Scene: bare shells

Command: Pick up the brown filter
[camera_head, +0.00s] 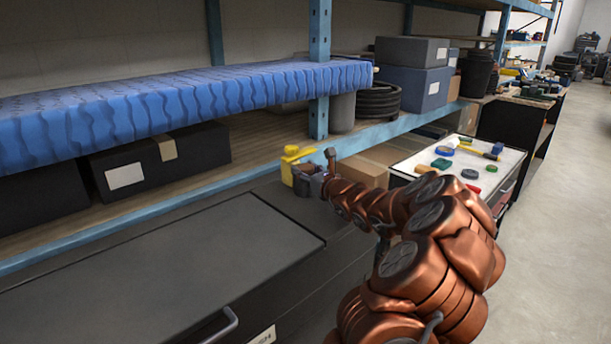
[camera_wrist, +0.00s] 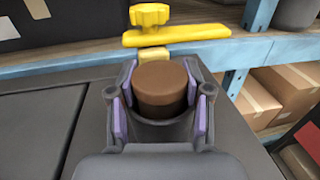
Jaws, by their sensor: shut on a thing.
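The brown filter (camera_wrist: 161,86) is a short round cylinder between my gripper's fingers in the wrist view. My gripper (camera_wrist: 160,100) is shut on it, with purple pads on both sides of it. In the head view my gripper (camera_head: 308,178) is at the far end of my copper-coloured arm, over the far right part of the dark cabinet top. The filter cannot be made out clearly there. I cannot tell whether the filter still touches the surface under it.
A yellow valve-like part (camera_head: 292,154) is just beyond my gripper; it also shows in the wrist view (camera_wrist: 176,35). The dark cabinet top (camera_head: 150,265) is clear at left. A blue shelf post (camera_head: 319,70) stands behind. A white-topped cart (camera_head: 470,165) with small items is at right.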

